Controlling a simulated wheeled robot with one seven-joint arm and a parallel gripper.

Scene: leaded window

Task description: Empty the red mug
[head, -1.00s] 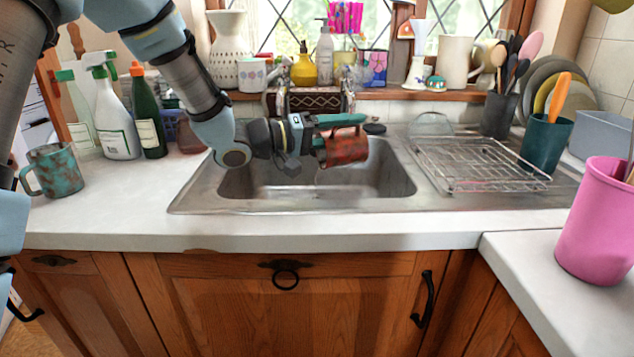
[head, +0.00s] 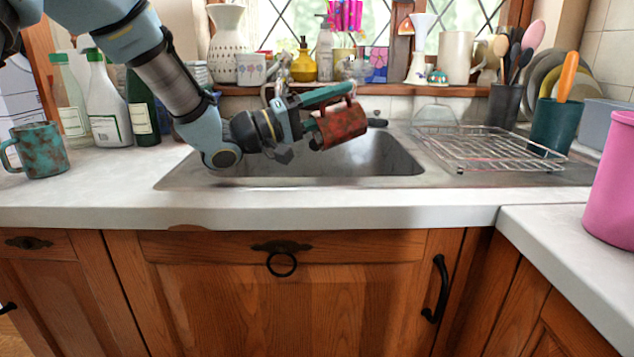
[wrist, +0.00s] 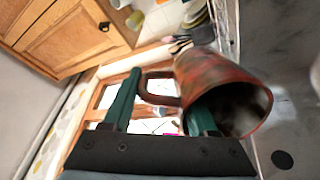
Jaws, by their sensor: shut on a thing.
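The red mug (head: 343,127), rusty and mottled, is on its side above the sink basin, its mouth end tipped down to the left. My gripper (head: 318,110) is shut on it, with one green finger above it near the handle. In the wrist view, the mug (wrist: 220,75) shows its dark open mouth, and its handle is between the fingers of my gripper (wrist: 160,110). One finger is at the mouth; I cannot tell how far inside it reaches. The inside is too dark to show any contents. The sink (head: 400,170) is below the mug.
A teal mottled mug (head: 40,150) and several bottles (head: 108,105) stand on the left counter. A wire dish rack (head: 485,150) is right of the basin. A pink container (head: 615,185) stands at the right. The sill behind holds vases and pots. The front counter is clear.

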